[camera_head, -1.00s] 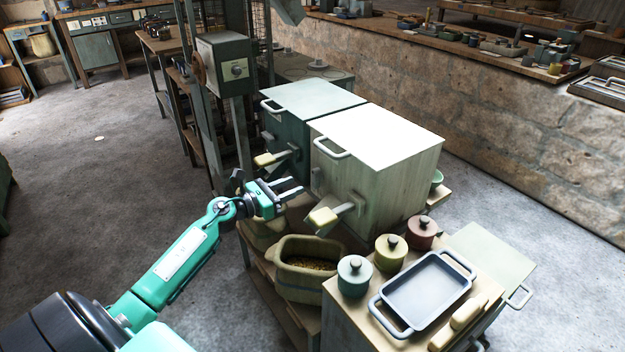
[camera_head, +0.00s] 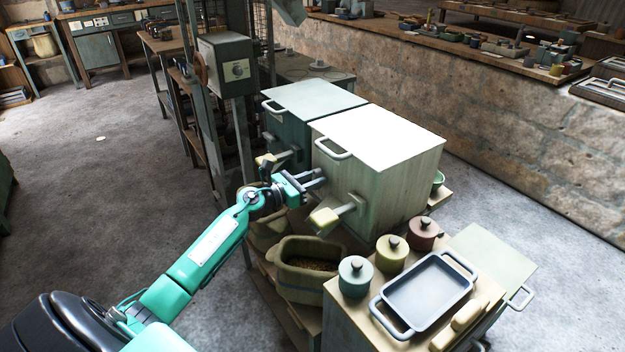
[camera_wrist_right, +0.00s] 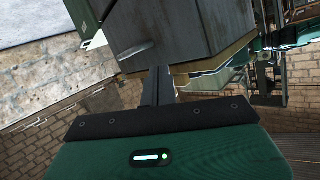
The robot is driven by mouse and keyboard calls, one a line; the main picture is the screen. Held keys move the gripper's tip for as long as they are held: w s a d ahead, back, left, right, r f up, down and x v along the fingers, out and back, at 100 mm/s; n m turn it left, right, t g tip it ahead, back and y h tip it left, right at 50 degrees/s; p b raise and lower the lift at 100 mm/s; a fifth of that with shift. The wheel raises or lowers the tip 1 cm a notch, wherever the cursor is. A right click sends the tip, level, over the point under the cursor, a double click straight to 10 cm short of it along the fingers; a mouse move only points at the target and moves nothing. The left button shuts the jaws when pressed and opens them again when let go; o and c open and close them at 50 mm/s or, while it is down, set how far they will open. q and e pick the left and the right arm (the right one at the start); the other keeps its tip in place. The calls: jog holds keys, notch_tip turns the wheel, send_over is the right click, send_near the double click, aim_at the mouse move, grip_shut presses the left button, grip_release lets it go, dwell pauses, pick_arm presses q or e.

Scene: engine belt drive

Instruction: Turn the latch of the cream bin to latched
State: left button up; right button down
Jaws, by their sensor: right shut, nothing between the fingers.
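The cream bin (camera_head: 395,185) is a pale box with a white lid and a grey lid handle, standing right of a dark green bin (camera_head: 285,125). Its latch (camera_head: 325,217) is a grey lever with a cream grip, sticking out from the front face toward the lower left. My left gripper (camera_head: 320,178) is open and empty, its two fingers pointing right at the bin's front face, above and left of the latch grip. Whether they touch the bin I cannot tell. My right gripper (camera_wrist_right: 158,86) is shut and empty in the right wrist view, below a grey box-like thing (camera_wrist_right: 160,30).
The green bin's own latch (camera_head: 268,158) sits close behind my left gripper. An olive tub (camera_head: 312,250) stands below the cream latch. Several lidded pots (camera_head: 355,277) and a grey tray (camera_head: 428,290) cover the front bench. Open floor lies at left.

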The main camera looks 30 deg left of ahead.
pick_arm(q)
grip_shut()
pick_arm(e)
jog(key=shift+f, duration=0.1)
pick_arm(q)
jog(key=shift+r+n+p, duration=0.1)
jog(key=shift+n+p, duration=0.55)
jog(key=shift+n, duration=0.15)
pick_arm(e)
jog(key=s+d+r+g+h+p, duration=0.2)
jog(key=s+d+g+h+p, duration=0.4)
jog(key=d+g, duration=0.5)
pick_arm(q)
jog(key=shift+w+a+f+n+p, duration=0.15)
jog(key=shift+n+p, duration=0.5)
jog(key=shift+n, duration=2.05)
jog(key=shift+s+a+f+n+p, duration=0.15)
jog(key=shift+n+p, duration=0.45)
jog(key=shift+n, duration=2.1)
jog(key=shift+w+a+f+n+p, duration=0.15)
jog(key=shift+n+p, duration=0.5)
jog(key=shift+n, duration=2.05)
pick_arm(e)
notch_tip(320, 180, down, 10)
jog(key=w+d, duration=0.1)
jog(key=shift+m+t, duration=0.4)
pick_arm(q)
jog(key=shift+d, duration=0.1)
pick_arm(e)
jog(key=shift+f, duration=0.1)
